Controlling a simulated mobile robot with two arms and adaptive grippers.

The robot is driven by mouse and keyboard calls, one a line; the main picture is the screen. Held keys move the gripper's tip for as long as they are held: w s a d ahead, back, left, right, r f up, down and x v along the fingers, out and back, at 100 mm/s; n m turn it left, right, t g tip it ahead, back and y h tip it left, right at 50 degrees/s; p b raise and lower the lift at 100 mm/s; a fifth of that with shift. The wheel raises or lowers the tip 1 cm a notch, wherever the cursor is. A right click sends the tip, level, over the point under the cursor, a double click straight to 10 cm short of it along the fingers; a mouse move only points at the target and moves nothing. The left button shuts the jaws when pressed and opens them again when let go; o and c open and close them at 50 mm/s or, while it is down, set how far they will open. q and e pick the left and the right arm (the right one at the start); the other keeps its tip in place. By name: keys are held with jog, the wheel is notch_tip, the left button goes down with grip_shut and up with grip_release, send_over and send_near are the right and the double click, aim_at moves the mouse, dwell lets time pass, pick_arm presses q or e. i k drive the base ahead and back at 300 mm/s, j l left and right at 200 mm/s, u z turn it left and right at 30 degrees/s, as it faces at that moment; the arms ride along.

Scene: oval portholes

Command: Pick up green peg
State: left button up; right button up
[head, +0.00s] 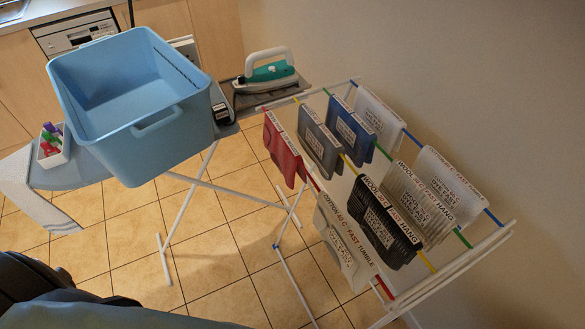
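A small white box (62,158) stands on the left part of the ironing board, beside the blue tub. Several pegs stick out of its top. A green peg (51,137) is among them, between a purple peg (50,127) and a red peg (47,148). The pegs are small here, and their lower parts are hidden in the box. Neither of my grippers shows in the head view.
A large blue tub (150,150) stands on the ironing board (88,172), right beside the box. An iron (268,72) rests at the board's far end. A drying rack (440,270) with hanging cloths fills the right. Tiled floor (205,270) is open between them.

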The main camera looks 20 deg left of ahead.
aim_at(48, 136)
jog(key=j+u, duration=0.55)
jog(key=l+u, duration=0.15)
jog(key=u, duration=0.25)
jog(key=l+u, duration=0.1)
jog(key=u, duration=0.3)
jog(key=k+l+u, duration=0.1)
jog(key=u, duration=0.3)
jog(key=l+u, duration=0.15)
jog(key=u, duration=0.25)
jog(key=k+j, duration=0.05)
